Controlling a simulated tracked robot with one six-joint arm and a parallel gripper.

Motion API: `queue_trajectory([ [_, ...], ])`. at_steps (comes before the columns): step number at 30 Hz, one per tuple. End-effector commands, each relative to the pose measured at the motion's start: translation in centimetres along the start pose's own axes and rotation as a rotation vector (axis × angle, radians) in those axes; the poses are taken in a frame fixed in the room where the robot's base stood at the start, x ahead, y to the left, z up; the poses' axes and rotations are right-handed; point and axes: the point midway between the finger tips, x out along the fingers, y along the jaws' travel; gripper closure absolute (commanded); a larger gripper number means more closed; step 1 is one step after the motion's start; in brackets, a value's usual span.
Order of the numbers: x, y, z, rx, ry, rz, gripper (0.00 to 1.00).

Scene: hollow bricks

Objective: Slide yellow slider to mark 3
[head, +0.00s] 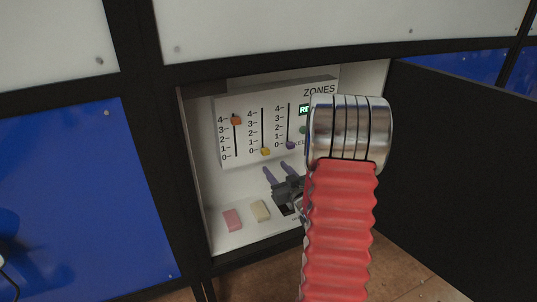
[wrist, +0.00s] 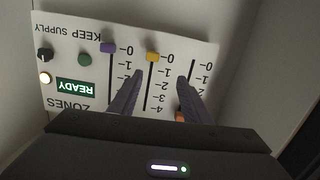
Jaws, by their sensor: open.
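The yellow slider (head: 265,151) sits at the bottom of the middle slot on the white ZONES panel (head: 225,152), at mark 0. In the wrist view, where the panel appears upside down, the yellow slider (wrist: 152,57) is also beside the 0. My gripper (head: 277,171) is open and empty, with its two purple fingers pointing at the panel, just below the yellow slider in the head view. In the wrist view the gripper (wrist: 160,78) has one fingertip on each side of the middle slot. I cannot tell whether the fingers touch the panel.
An orange slider (head: 236,121) is near mark 4 and a purple slider (head: 290,145) is at 0. A green READY sign (wrist: 76,87), a green button (wrist: 85,59) and a black knob (wrist: 44,55) share the panel. Pink (head: 232,220) and cream (head: 260,211) blocks lie on the cabinet floor.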

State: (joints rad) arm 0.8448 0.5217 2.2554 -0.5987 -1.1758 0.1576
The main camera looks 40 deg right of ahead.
Motion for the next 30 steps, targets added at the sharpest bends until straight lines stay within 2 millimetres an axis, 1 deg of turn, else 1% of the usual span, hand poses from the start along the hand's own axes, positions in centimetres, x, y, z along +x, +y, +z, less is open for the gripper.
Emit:
queue_trajectory([
  [1, -0.3, 0.8, 0.9, 0.016, 0.019, 0.001, 0.56],
  [6, -1.0, 1.9, 1.8, 0.041, 0.077, -0.007, 0.56],
  [20, -1.0, 2.1, 1.9, 0.045, 0.089, -0.009, 0.56],
  [23, -0.6, 2.0, 1.8, 0.045, 0.088, -0.01, 0.56],
  [26, 0.4, 2.0, 1.7, 0.044, 0.09, -0.011, 0.56],
  [30, 2.2, 2.0, 1.5, 0.044, 0.09, -0.011, 0.56],
])
